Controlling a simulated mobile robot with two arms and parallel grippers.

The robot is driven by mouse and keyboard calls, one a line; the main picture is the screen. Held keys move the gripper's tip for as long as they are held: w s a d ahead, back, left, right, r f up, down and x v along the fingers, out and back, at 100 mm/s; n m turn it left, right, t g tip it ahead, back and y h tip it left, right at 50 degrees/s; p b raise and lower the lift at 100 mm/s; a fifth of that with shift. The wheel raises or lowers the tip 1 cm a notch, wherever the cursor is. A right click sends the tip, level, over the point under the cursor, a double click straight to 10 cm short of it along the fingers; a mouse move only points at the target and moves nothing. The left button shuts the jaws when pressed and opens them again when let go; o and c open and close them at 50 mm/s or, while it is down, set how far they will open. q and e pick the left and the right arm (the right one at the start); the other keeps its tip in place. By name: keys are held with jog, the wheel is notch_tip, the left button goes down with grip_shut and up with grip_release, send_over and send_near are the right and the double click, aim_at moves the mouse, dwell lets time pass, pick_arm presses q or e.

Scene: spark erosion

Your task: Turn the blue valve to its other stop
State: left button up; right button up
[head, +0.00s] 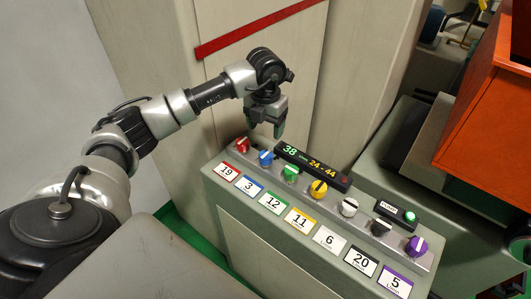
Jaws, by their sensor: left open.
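The blue valve (265,157) is a small knob with a pale pointer bar, second from the left in a row of coloured knobs on a sloped console. A label reading 3 (249,186) with a blue border lies below it. My left gripper (266,131) hangs just above and behind the blue valve, fingers pointing down, open and apart from it. The red knob (242,145) is to its left and the green knob (290,174) to its right. My right gripper is not in view.
The console (262,215) also bears yellow (318,188), white, black and purple knobs. A dark display (312,167) reading 38 and 24-44 stands behind the knobs. A grey cabinet wall rises behind. An orange box (490,110) is at the right.

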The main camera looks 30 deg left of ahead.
aim_at(266, 154)
pick_arm(q)
notch_tip(266, 154, down, 9)
jog(key=p, duration=0.3)
jog(key=shift+f, duration=0.8)
jog(key=c, duration=0.9)
